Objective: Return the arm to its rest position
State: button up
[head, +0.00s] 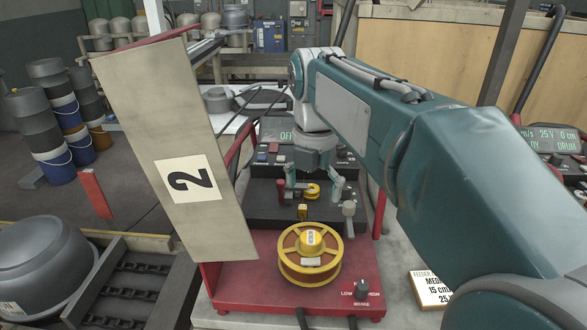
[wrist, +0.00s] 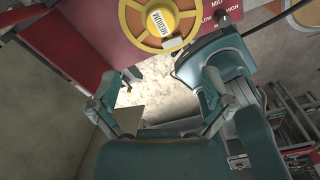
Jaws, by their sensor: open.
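My teal arm (head: 345,105) reaches from the lower right over a red-framed control stand. My gripper (head: 314,190) points down at the black panel of the stand, behind the large yellow wheel. Its two fingers are apart, and a small yellow ring (head: 312,191) on the panel shows between them. In the wrist view my gripper (wrist: 160,92) is open with nothing clearly between its fingers. I cannot tell whether the fingertips touch the panel.
The yellow wheel (head: 310,254) sits on the red stand (head: 235,283) in front. A tilted board marked 2 (head: 150,110) stands close on the left. A grey drum (head: 45,262) lies lower left beside a roller track (head: 125,290). A labelled box (head: 432,288) is at right.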

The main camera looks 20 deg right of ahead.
jog(key=s+f+m+t, duration=0.2)
jog(key=s+f+m, duration=0.3)
jog(key=m, duration=0.8)
jog(key=s+f+m+t, duration=0.3)
jog(key=s+f+m, duration=0.2)
jog(key=s+m, duration=0.4)
jog(key=m, duration=0.5)
jog(key=shift+m+t, duration=0.3)
jog(key=shift+s, duration=0.1)
